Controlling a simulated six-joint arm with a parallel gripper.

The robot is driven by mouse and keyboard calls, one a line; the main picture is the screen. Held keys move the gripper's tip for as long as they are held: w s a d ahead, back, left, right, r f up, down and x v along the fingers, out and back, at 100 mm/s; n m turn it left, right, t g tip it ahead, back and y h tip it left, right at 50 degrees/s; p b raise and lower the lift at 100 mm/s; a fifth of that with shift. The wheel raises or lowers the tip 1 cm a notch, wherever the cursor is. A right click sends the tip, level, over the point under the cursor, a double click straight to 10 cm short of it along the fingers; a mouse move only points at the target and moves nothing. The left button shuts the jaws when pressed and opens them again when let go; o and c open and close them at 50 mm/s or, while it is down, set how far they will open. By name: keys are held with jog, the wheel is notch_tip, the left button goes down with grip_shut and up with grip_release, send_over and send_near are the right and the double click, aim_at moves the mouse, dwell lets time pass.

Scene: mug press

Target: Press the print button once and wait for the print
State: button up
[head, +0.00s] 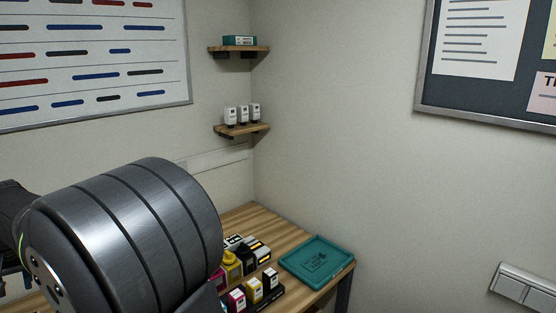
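The print button does not show in this view, and neither does the mug press or a mug. My gripper is out of view. A large dark grey, banded link of my own arm fills the lower left and hides much of the table behind it.
The wooden table (257,217) stands in the corner. Two wall shelves hold a teal box (239,41) and white bottles (242,114).

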grip_shut()
dwell(1.2)
